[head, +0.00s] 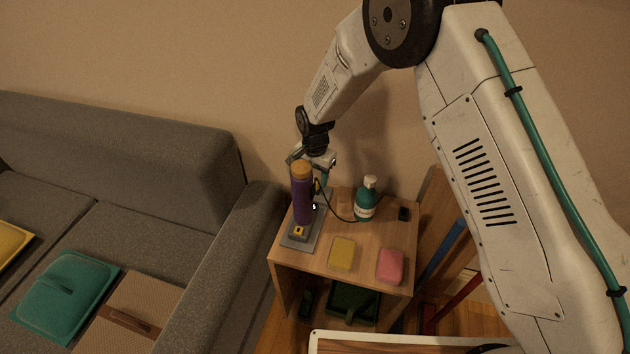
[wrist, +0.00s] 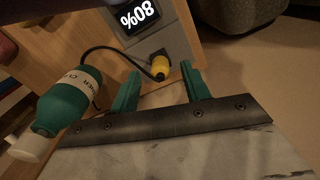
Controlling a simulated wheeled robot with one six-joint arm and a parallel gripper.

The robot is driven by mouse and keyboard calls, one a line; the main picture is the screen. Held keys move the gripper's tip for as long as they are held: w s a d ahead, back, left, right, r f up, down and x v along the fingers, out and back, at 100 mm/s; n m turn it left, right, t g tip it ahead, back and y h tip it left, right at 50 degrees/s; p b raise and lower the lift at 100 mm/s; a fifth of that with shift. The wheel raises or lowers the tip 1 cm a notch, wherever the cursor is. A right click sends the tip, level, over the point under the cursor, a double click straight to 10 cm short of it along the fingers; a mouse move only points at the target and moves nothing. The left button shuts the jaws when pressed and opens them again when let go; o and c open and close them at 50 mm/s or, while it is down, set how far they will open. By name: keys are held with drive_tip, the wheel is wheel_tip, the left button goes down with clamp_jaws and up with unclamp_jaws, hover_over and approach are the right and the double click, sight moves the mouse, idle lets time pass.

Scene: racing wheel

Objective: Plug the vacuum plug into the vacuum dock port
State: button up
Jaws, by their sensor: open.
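The vacuum plug (wrist: 161,69) is yellow with a black cable. In the wrist view it sits at the dark port (wrist: 156,56) on the grey vacuum dock (wrist: 178,42), beside a display reading 80%. I cannot tell how deep it sits. My gripper (wrist: 160,82) is open, its teal fingers on either side of the plug and apart from it. In the head view my gripper (head: 321,178) is behind the purple vacuum (head: 302,195) with an orange top, which stands on the dock (head: 288,241). The vacuum partly hides the plug and port there.
A teal bottle (head: 366,199) stands right of the dock, near the cable. A yellow sponge (head: 342,254) and a pink one (head: 390,266) lie on the wooden table (head: 312,262) in front. A grey sofa (head: 175,165) is at left, the wall close behind.

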sight(315, 181)
drive_tip(key=shift+r, duration=2.6)
drive_tip(key=shift+r, duration=0.1)
drive_tip(key=s+d+r+n, duration=0.1)
drive_tip(key=s+d+r, duration=0.4)
drive_tip(key=d+r, duration=0.6)
drive_tip(key=s+d+r+n, duration=0.1)
drive_tip(key=s+d+r, duration=0.4)
drive_tip(key=r, duration=0.9)
drive_tip(key=s+d+r+n+t, duration=0.1)
drive_tip(key=s+d+r, duration=0.3)
drive_tip(key=s+d, duration=0.15)
drive_tip(key=s+d+r+n, duration=0.1)
drive_tip(key=s+d+r, duration=0.2)
drive_tip(key=s+d, duration=0.45)
drive_tip(key=s, duration=0.6)
drive_tip(key=s+d+n, duration=0.1)
drive_tip(key=s+d, duration=0.2)
drive_tip(key=s, duration=0.5)
drive_tip(key=shift+s+f, duration=0.2)
drive_tip(key=shift+s, duration=0.1)
